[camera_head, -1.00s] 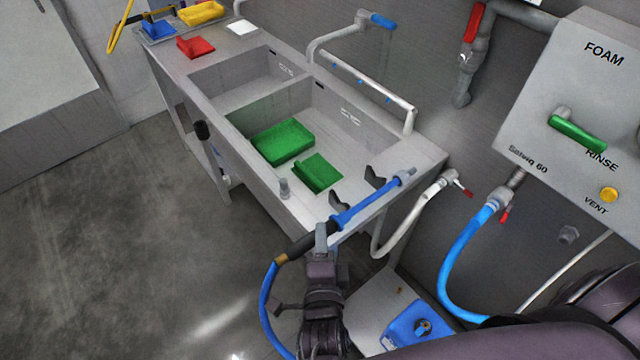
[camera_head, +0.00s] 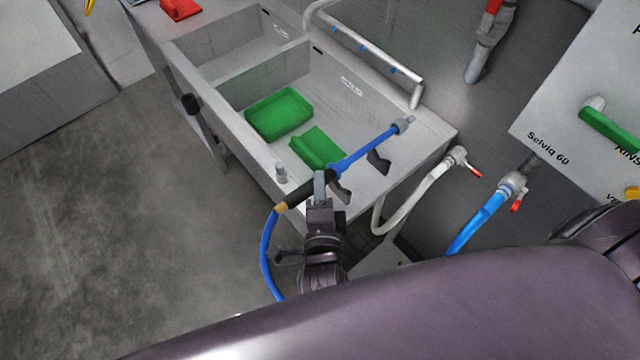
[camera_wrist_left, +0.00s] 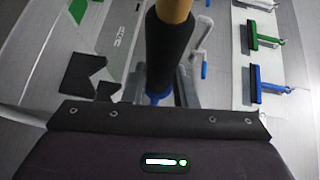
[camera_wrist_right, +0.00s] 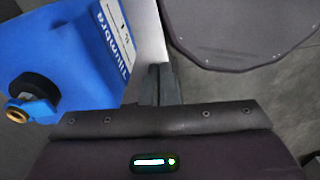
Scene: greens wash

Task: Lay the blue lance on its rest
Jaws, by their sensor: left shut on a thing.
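The blue lance (camera_head: 365,150) has a blue shaft, a black grip and a brass-coloured rear end with a blue hose. My left gripper (camera_head: 320,185) is shut on the black grip (camera_wrist_left: 168,50), which also shows in the left wrist view. The lance slants up to the right, its tip over the sink's right end. The rest is a pair of dark notched brackets (camera_head: 378,162) on the sink's right end; in the left wrist view, dark notched shapes (camera_wrist_left: 80,75) lie left of the lance, apart from it. My right gripper (camera_wrist_right: 155,85) looks shut and empty.
Two green items, a tray (camera_head: 279,114) and a piece beside it (camera_head: 318,148), lie in the near basin. A white tap hose (camera_head: 420,188) and blue hose (camera_head: 480,220) are at right. A blue canister (camera_wrist_right: 65,70) is beside my right gripper.

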